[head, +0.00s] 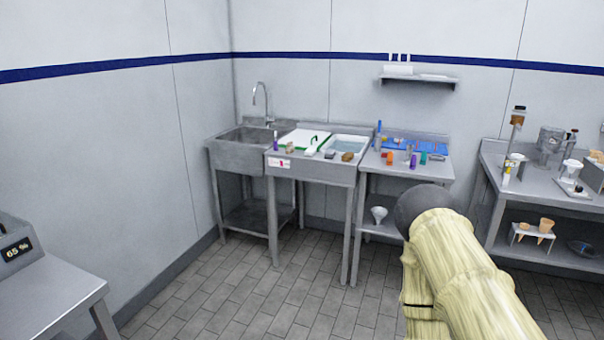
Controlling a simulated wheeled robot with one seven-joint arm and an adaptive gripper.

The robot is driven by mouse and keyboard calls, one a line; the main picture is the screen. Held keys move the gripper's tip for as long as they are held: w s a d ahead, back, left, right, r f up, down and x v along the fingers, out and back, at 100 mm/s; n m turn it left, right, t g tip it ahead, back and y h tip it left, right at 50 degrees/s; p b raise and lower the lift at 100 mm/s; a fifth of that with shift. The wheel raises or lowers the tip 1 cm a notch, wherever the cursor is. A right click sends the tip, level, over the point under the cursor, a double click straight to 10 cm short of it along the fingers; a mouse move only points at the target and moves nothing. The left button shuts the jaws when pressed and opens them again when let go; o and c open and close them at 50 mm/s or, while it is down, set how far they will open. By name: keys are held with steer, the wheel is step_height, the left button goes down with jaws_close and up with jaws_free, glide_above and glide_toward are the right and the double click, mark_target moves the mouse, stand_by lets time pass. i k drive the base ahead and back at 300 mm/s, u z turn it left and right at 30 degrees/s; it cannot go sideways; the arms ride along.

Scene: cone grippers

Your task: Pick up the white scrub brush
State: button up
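A small white item (311,150), which looks like the white scrub brush, lies near the front edge of the steel sink counter (312,168). It is too small here to make out bristles or handle. It sits between a small brown item (292,147) and a grey block (330,154). My arm, in a pale yellow sleeve with a dark rounded end, reaches up from the lower right, well short of the counter in the picture. My gripper's fingers do not show.
A brown block (347,157) and a small bottle (276,141) also stand along the counter edge. A white lid (300,138) and a water basin (349,144) lie behind. A side table (405,168) holds coloured items. The tiled floor (240,290) in front is clear.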

mark_target(289, 148)
steer(key=z, duration=0.1)
steer(key=i, duration=1.5)
steer(key=z, duration=0.15)
